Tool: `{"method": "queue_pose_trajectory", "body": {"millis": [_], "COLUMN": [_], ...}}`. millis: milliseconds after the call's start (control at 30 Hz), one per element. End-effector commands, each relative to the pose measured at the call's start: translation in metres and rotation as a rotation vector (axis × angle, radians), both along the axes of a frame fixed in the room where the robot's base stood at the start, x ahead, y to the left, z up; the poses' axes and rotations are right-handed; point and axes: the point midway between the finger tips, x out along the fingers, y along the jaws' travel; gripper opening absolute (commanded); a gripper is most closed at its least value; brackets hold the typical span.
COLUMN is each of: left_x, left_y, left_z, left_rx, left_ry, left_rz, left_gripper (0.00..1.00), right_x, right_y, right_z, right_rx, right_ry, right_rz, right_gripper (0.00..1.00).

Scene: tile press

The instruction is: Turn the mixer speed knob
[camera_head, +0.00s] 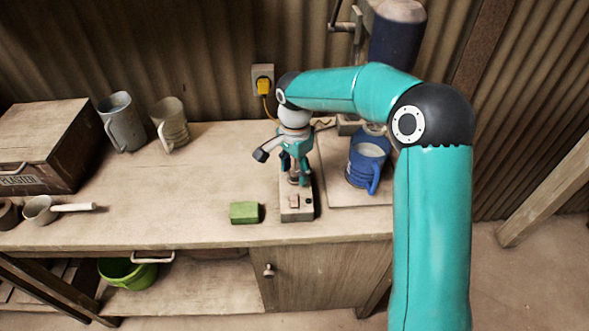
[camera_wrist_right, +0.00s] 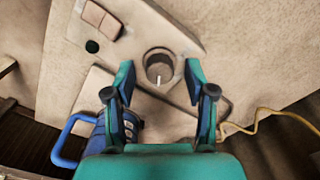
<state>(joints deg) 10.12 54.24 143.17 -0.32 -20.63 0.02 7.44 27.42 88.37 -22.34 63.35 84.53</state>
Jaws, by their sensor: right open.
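The mixer speed knob (camera_wrist_right: 160,67) is a round dark dial with a pale pointer mark, on a beige control box (camera_wrist_right: 140,22). In the wrist view it lies just beyond and between my right fingertips (camera_wrist_right: 160,80). My right gripper is open and nothing is in it; I cannot tell how far above the knob it is. In the head view my right gripper (camera_head: 294,172) points down over the back part of the control box (camera_head: 296,212) and mostly hides the knob. A rocker switch (camera_wrist_right: 102,18) and a dark round button (camera_wrist_right: 92,46) sit on the same box.
A blue jug (camera_head: 362,172) stands close at the right of the box. A green block (camera_head: 244,212) lies to its left. A yellow plug (camera_head: 263,86) is in the wall socket behind. Grey jugs (camera_head: 123,124) stand at the left; the bench (camera_head: 190,185) between is clear.

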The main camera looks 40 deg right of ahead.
Motion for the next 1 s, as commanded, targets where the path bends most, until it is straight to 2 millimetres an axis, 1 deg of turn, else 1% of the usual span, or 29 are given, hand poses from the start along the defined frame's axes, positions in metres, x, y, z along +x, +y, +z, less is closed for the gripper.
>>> {"method": "queue_pose_trajectory", "body": {"millis": [267, 367, 600, 867, 1000], "left_x": [0.0000, 0.0000, 0.0000, 0.0000, 0.0000], "left_y": [0.0000, 0.0000, 0.0000, 0.0000, 0.0000], "left_z": [0.0000, 0.0000, 0.0000, 0.0000, -0.0001], "left_rx": [0.000, 0.000, 0.000, 0.000, 0.000], "left_ry": [0.000, 0.000, 0.000, 0.000, 0.000], "left_rz": [0.000, 0.000, 0.000, 0.000, 0.000], "left_gripper": [0.43, 0.43, 0.43, 0.43, 0.43], "right_x": [0.0002, 0.0001, 0.0003, 0.0003, 0.0005], "right_y": [0.0001, 0.0001, 0.0001, 0.0007, 0.0004], "right_z": [-0.0016, -0.0015, -0.0013, -0.0011, -0.0010], "right_rx": [0.000, 0.000, 0.000, 0.000, 0.001], "right_ry": [0.000, 0.000, -0.001, -0.001, -0.002], "right_rz": [0.000, 0.001, 0.001, 0.015, 0.053], "right_gripper": [0.55, 0.40, 0.00, 0.00, 0.00]}}
